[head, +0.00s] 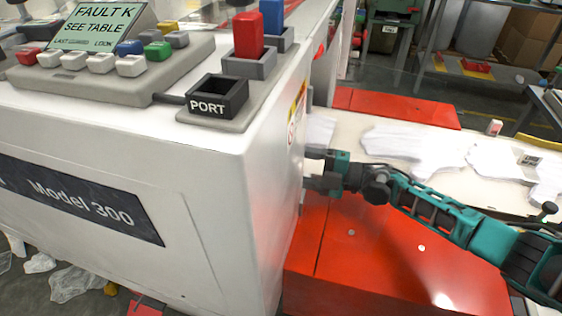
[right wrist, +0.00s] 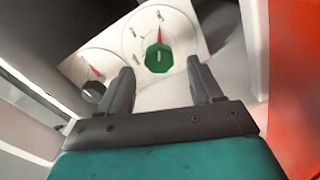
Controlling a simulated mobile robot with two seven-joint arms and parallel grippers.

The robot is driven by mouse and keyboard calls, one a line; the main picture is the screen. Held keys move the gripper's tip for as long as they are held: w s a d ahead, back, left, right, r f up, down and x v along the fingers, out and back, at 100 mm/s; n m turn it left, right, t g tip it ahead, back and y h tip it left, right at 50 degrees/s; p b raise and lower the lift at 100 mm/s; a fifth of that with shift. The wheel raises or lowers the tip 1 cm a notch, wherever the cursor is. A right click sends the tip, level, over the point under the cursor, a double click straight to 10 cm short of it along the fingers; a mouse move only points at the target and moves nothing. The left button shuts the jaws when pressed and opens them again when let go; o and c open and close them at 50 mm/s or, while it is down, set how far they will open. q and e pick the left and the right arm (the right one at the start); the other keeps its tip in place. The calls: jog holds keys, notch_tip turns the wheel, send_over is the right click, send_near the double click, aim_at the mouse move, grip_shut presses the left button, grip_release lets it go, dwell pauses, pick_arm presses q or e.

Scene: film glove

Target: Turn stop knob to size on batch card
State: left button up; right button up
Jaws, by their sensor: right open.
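In the right wrist view a green octagonal knob (right wrist: 158,58) with a pale mark sits on a white dial plate (right wrist: 178,30). A dark knob (right wrist: 93,92) sits to its lower left by a second dial with a red pointer. I cannot tell by label which is the stop knob. My right gripper (right wrist: 160,67) is open and empty, its fingers pointing toward the green knob. In the head view my right gripper (head: 312,170) is at the right side of the white machine (head: 215,190), and the knobs are hidden. A small printed card (head: 529,160) lies on white gloves; its text is unreadable.
The machine top holds a display reading FAULT K (head: 97,28), several coloured buttons, a PORT box (head: 216,97) and a red block (head: 248,35). Red covers (head: 400,260) and a pale belt with gloves (head: 400,143) lie right of the machine. In the wrist view, panels flank the gripper closely.

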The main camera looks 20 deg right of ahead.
jog(key=v, duration=0.7)
jog(key=shift+s+d, duration=0.25)
jog(key=shift+d, duration=0.1)
